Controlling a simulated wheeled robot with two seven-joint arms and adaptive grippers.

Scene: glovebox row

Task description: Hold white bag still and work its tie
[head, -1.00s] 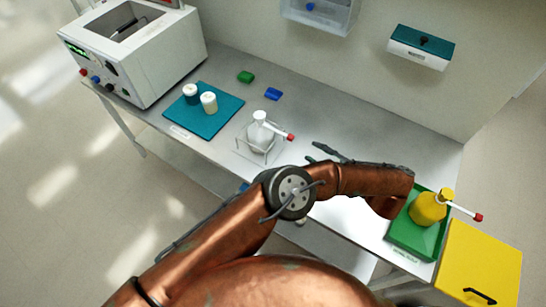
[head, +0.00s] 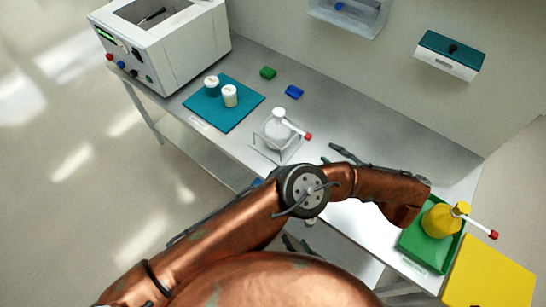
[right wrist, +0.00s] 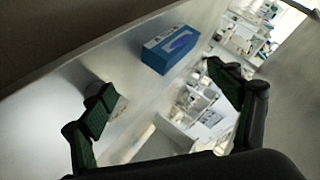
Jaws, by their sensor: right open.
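The white bag (head: 277,131) stands upright in a wire stand (head: 291,151) on the grey bench. Its white tie (head: 294,125) sticks out to the right from the neck and ends in a red tip. My left gripper (head: 334,156) is right of the bag and apart from it; it is partly hidden by my arm, so its opening is unclear. My right gripper (head: 295,243) shows small and dark below my left elbow, lower than the bench front. In the right wrist view my right gripper (right wrist: 160,88) is open and empty. The bag is not recognisable there.
A yellow bag (head: 439,221) sits in a green tray (head: 413,250) at right. A teal mat (head: 207,116) with two white-lidded jars lies left, beside a white machine (head: 185,62). A blue box (right wrist: 170,49) shows in the wrist view.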

